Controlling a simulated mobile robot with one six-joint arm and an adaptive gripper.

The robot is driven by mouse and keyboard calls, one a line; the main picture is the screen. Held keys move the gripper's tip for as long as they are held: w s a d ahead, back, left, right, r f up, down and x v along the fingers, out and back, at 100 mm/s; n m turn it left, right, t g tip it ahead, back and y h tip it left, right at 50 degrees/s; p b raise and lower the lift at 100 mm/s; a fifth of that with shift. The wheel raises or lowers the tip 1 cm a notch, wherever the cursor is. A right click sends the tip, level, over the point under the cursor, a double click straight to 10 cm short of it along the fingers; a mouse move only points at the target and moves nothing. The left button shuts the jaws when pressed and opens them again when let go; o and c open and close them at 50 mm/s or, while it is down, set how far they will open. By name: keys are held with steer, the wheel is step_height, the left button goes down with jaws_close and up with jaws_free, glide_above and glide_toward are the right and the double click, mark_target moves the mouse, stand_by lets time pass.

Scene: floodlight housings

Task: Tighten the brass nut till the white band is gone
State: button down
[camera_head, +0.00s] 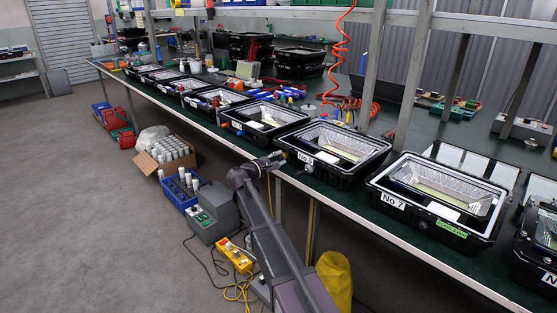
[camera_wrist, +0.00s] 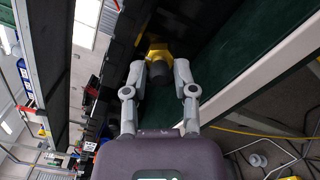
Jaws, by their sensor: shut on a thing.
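The brass nut (camera_wrist: 158,52) is yellow and sits against the dark side wall of a floodlight housing in the wrist view. A dark grey round part (camera_wrist: 160,72) stands out from it toward my wrist. My gripper (camera_wrist: 159,68) has one finger on each side and is shut on the nut, with the fingertips at its near edge. In the head view my gripper (camera_head: 276,158) is at the left end of the black housing labelled No. 6 (camera_head: 318,171), at the bench's front edge. No white band can be made out in either view.
More open housings stand in a row along the green bench (camera_head: 365,212), including No. 7 (camera_head: 437,223) to the right. A blue crate (camera_head: 182,205), a cardboard box (camera_head: 150,161) of white cylinders, a yellow power strip (camera_head: 235,255) and cables lie on the floor.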

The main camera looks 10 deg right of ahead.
steer(key=shift+s+d, duration=0.1)
steer(key=shift+d, duration=0.05)
steer(key=shift+c, duration=2.1)
jaws_free()
steer(key=v, duration=1.2)
